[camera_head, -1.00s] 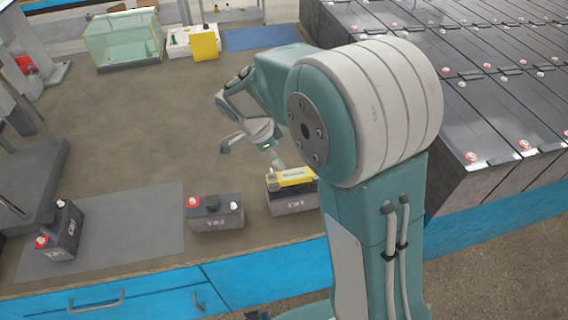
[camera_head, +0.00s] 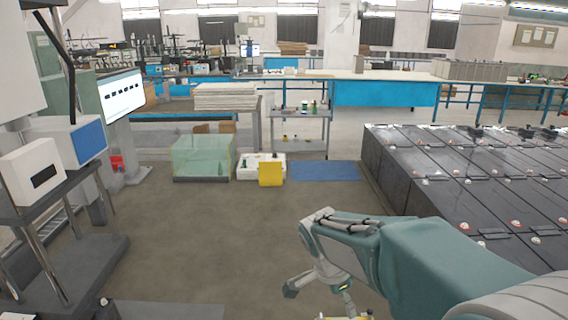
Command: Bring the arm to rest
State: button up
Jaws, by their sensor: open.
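My gripper (camera_head: 318,290) is at the lower middle of the head view, at the end of my teal arm, which reaches in from the lower right. Its fingers are spread and point down, with nothing visible between them. A sliver of a yellow-topped thing (camera_head: 345,317) shows below it at the bottom edge. Most of that thing is cut off, and I cannot tell how far below the fingers it is.
Rows of black batteries (camera_head: 470,185) fill the right side. Equipment with a blue-faced box (camera_head: 85,143) stands left.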

jog(key=s+d+r+n+t+y, duration=0.1)
jog(key=s+r+n+t, duration=0.1)
jog(key=s+r+n, duration=0.2)
jog(key=s+d+r+n+t+y, duration=0.1)
jog(key=s+r+n+t+y, duration=0.1)
jog(key=s+n, duration=0.8)
jog(key=s+r, duration=0.1)
jog(key=s, duration=0.2)
jog(key=shift+d+r+n+t, duration=0.3)
jog(key=shift+d+r+t, duration=0.1)
